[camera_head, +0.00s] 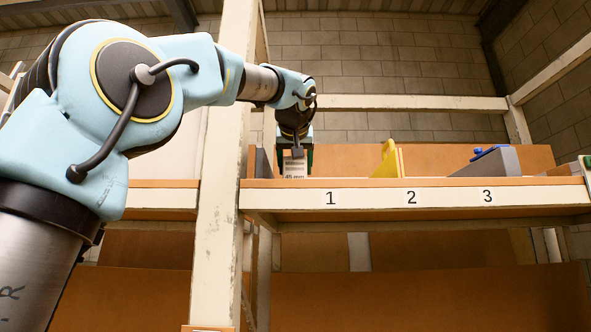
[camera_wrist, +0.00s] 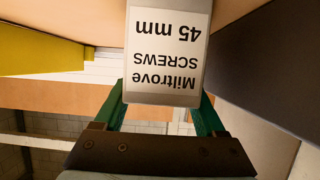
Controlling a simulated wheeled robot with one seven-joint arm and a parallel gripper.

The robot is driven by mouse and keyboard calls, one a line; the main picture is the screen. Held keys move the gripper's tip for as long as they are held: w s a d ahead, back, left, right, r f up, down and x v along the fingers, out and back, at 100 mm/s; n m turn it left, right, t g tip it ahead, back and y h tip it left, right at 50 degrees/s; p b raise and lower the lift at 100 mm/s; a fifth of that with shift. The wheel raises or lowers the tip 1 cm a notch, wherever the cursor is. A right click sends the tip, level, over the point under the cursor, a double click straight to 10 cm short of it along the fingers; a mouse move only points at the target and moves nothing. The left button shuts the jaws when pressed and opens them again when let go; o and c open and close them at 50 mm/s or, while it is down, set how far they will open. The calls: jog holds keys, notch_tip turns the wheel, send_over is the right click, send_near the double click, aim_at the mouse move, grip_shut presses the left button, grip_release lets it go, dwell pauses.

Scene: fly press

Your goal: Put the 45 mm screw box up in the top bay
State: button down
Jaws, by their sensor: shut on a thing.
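The screw box (camera_head: 295,169) is a pale box with a white label reading "45 mm"; it is at the left end of the upper shelf, left of the number 1. In the wrist view the box (camera_wrist: 165,50) shows its label upside down, "Miltrove SCREWS 45 mm". My gripper (camera_head: 295,158) has its green fingers shut on the box from both sides. The lower edge of the box is hidden by the shelf's front lip, so I cannot tell if it rests on the board. The upper shelf (camera_head: 350,197) has a pale front strip numbered 1, 2, 3.
A dark grey panel (camera_wrist: 285,70) stands close beside the box. A yellow piece (camera_head: 388,162) stands between numbers 1 and 2, with clear board between it and the box. A grey bin (camera_head: 490,163) with something blue is near 3. A pale upright post (camera_head: 224,180) is left of the box.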

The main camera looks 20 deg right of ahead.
jog(key=shift+f, duration=0.1)
grip_release()
dwell(0.3)
jog(key=shift+s+r, duration=0.15)
jog(key=shift+r, duration=0.05)
jog(key=b+v, duration=0.2)
jog(key=v, duration=0.9)
jog(key=shift+s+a+r, duration=0.2)
jog(key=shift+s, duration=0.1)
